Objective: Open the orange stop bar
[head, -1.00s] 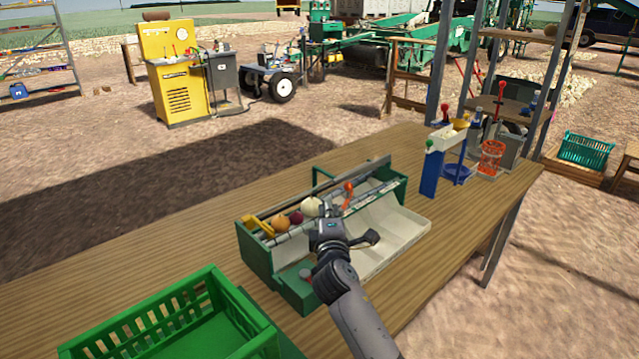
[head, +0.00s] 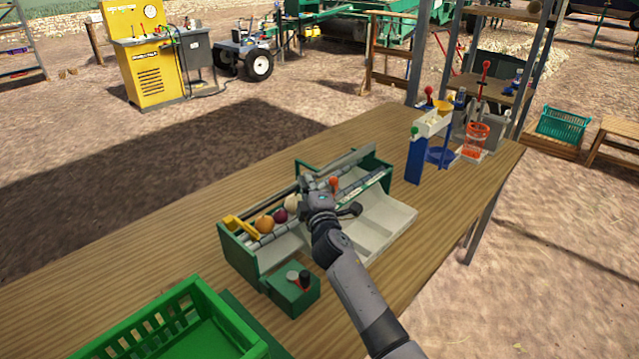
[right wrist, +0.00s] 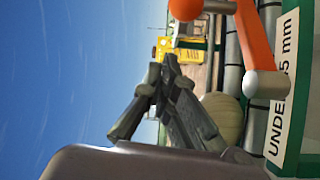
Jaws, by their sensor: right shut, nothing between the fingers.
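The orange stop bar (head: 334,184) stands across the roller lane of the green onion elevator (head: 240,262). My right gripper (head: 310,186) is just left of it, over the lane, shut and empty. The shut fingertips (right wrist: 168,66) are apart from the bar in that picture. A white onion (head: 292,203) lies close to the gripper, partly hidden by it. My left gripper is not in view.
A brown-orange onion (head: 265,224) and a red onion (head: 281,215) lie behind a yellow piece (head: 238,226). A green box with knobs (head: 292,292) and a green crate (head: 190,325) are nearer. A blue stand (head: 414,158) is at right. The table's left part is bare.

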